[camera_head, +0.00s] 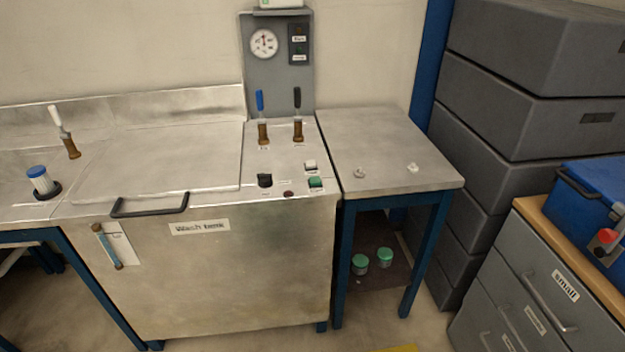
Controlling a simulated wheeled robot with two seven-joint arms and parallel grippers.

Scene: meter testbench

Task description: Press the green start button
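The green button (316,183) is on the right end of the wash tank's (215,265) steel top, near its front edge. A white button (310,166) sits just behind it. A black knob (265,180) is to its left, and a small dark red round piece (289,194) lies between them at the front edge. The labels beside these controls are too small to read. Neither of my grippers shows in the head view, so nothing of mine covers the green button.
Two valve levers, blue (260,101) and black (297,98), stand behind the buttons, below a gauge panel (277,75). The lid has a black handle (150,205). A side table (395,150) with two small pieces adjoins at right. Grey crates (530,100) and a drawer cabinet (540,290) stand farther right.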

